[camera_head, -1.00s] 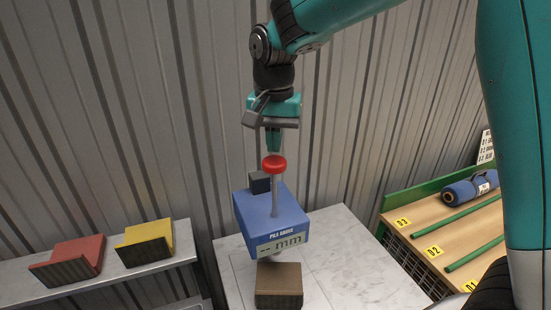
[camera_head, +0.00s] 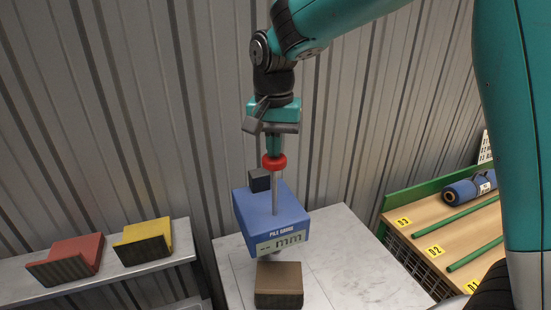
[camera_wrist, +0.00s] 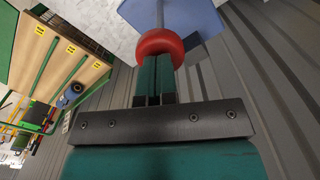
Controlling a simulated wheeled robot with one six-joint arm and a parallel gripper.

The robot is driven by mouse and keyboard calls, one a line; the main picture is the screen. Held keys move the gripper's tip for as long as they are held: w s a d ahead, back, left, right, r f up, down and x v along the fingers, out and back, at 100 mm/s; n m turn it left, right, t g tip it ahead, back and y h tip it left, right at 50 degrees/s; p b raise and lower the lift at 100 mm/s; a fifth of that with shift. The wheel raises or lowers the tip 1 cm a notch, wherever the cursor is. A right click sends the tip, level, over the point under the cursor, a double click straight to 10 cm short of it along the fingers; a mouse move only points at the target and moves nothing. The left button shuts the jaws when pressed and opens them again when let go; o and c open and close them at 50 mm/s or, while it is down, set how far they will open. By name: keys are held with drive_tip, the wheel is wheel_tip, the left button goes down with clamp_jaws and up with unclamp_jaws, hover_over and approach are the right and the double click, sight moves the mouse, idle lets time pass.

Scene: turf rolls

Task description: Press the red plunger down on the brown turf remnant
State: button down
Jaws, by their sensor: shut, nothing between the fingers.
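The red plunger (camera_head: 274,162) tops a thin grey rod above the blue pile gauge (camera_head: 262,215). The gauge display reads "-- mm". The brown turf remnant (camera_head: 279,280) lies on the marble-look table just under the front of the gauge. My gripper (camera_head: 274,152) points down with shut, empty fingers directly above the plunger, its tips at or very near the cap's top. In the wrist view the shut fingers (camera_wrist: 154,92) reach up to the red plunger (camera_wrist: 160,45). I cannot tell for certain whether they touch. The rod looks fully raised.
The marble table (camera_head: 350,255) has free room right of the gauge. A grey shelf (camera_head: 110,270) at left bears a red piece (camera_head: 75,255) and a yellow piece (camera_head: 145,238). A wooden rack (camera_head: 450,240) at right holds green rods and a blue roll (camera_head: 468,190).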

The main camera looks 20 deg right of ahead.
drive_tip(key=shift+f+b, duration=2.8)
drive_tip(key=shift+f, duration=1.95)
drive_tip(key=shift+r, duration=0.1)
wheel_tip(320, 180, up, 15)
drive_tip(key=p, duration=1.3)
